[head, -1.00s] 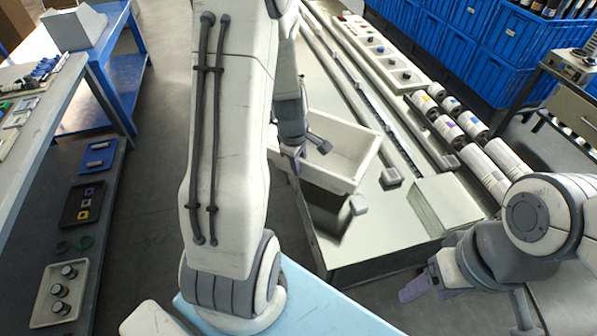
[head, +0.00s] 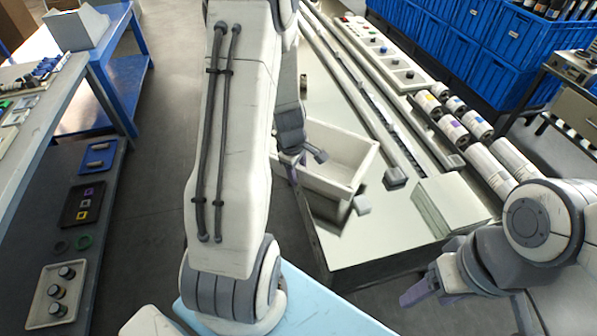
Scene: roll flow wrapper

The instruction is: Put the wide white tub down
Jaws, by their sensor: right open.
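The wide white tub (head: 336,180) is right of centre in the head view, over the near left edge of the pale machine table (head: 385,238). It looks open and empty, and its left side reaches past the table edge. My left gripper (head: 304,162) straddles the tub's left rim, one finger inside and a purple finger outside, and appears shut on it. My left forearm hides part of the tub's far left side. I cannot tell whether the tub's base touches the table. My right gripper (head: 424,291) is open and empty at the lower right, apart from the tub.
Long rails and printed rolls (head: 452,131) run along the table's right. Blue crates (head: 515,45) stand behind. A shelf with small trays (head: 58,292) is at the left, with bare floor between.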

